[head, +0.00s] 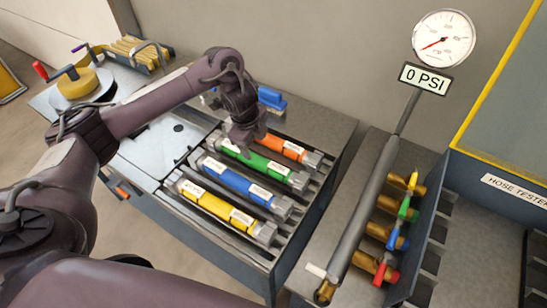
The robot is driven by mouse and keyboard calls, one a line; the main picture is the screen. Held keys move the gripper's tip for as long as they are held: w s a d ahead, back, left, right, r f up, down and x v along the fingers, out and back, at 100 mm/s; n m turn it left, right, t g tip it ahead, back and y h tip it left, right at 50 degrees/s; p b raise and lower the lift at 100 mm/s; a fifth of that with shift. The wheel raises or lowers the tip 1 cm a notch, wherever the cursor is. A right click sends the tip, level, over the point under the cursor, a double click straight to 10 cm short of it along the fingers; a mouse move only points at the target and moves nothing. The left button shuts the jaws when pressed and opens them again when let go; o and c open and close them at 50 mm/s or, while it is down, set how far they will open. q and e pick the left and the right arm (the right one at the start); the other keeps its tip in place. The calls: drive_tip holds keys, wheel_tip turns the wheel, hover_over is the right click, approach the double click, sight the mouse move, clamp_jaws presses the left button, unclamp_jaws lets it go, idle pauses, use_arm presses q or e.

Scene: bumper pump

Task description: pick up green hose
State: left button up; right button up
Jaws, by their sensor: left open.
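The green hose (265,166) lies in a rack slot between the orange hose (287,148) and the blue hose (235,183). It has a white label and a metal end fitting at its right. My left gripper (243,148) is open, pointing down at the green hose near its left half. It hides part of that hose; I cannot tell whether the fingers touch it. My right gripper is not in view.
The yellow hose (214,206) lies nearest in the rack. To the right stand a pressure gauge (443,40) reading 0 PSI, a grey pipe (362,222) and several coloured valves (403,208). A blue object (271,99) sits behind the rack.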

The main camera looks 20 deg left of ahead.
sight(253, 156)
use_arm(q)
drive_tip(key=shift+s+a+f+b, duration=0.15)
drive_tip(key=shift+a+f+b, duration=0.1)
drive_tip(key=shift+f, duration=0.35)
drive_tip(key=shift+s+a+f+b, duration=0.15)
drive_tip(key=shift+a+f+b, duration=0.1)
drive_tip(key=shift+f, duration=0.3)
drive_tip(key=shift+a+f+p, duration=0.35)
drive_tip(key=shift+f+p, duration=0.2)
drive_tip(key=shift+f, duration=0.25)
drive_tip(key=f, duration=0.2)
drive_tip(key=shift+w+d+f+p, duration=0.25)
drive_tip(key=shift+d+f+p, duration=0.05)
drive_tip(key=shift+w+f, duration=0.1)
drive_tip(key=shift+f, duration=0.4)
drive_tip(key=c, duration=0.7)
clamp_jaws()
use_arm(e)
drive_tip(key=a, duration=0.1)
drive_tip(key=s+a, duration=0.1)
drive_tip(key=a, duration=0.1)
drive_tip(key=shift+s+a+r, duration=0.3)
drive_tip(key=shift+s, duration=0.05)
